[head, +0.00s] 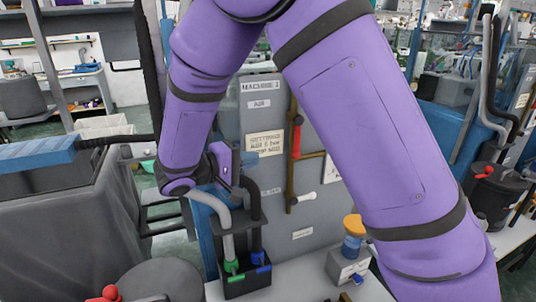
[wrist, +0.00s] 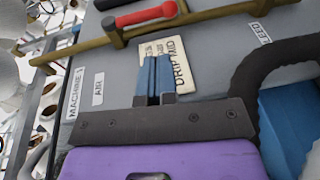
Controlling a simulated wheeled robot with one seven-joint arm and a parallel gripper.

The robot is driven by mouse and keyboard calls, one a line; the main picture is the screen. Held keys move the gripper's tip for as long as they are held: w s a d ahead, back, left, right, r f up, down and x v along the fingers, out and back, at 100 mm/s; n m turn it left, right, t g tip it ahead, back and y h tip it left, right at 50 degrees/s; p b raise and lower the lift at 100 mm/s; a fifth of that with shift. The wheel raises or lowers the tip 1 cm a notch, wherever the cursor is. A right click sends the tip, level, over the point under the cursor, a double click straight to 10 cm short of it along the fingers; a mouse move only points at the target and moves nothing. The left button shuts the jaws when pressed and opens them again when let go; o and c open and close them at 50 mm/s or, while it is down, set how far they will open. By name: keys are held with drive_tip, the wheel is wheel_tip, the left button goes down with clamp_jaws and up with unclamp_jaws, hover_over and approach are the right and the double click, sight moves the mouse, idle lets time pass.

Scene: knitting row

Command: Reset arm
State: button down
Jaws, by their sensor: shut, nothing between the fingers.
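My gripper (wrist: 154,64) shows in the wrist view with its two blue fingers together and nothing between them. The fingers point toward the grey panel of machine 1 (wrist: 112,82), over the lower edge of a cream settings label (wrist: 180,60). I cannot tell the gap to the panel. In the head view my purple arm is bent down in front of the same panel (head: 266,88), and its wrist is left of the settings label (head: 265,143). The fingertips cannot be made out there.
A red-handled valve (head: 297,137) and a white-handled valve (head: 303,197) sit on brass pipe. Below my wrist, a black holder (head: 246,286) carries hoses with green and blue ends. A grey bin (head: 60,225) stands left.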

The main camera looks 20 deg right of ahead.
drive_tip(key=s+d+r+m+g+y, duration=0.2)
drive_tip(key=s+d+r+g+y, duration=0.2)
drive_tip(key=s+d+r+y, duration=0.45)
drive_tip(key=s+d+r+t+y, duration=0.1)
drive_tip(key=s+r+t+y, duration=0.1)
drive_tip(key=s, duration=0.6)
drive_tip(key=s+d+r+t+y, duration=0.2)
drive_tip(key=s+t+y, duration=0.2)
drive_tip(key=s+y, duration=0.2)
drive_tip(key=shift+s, duration=1.2)
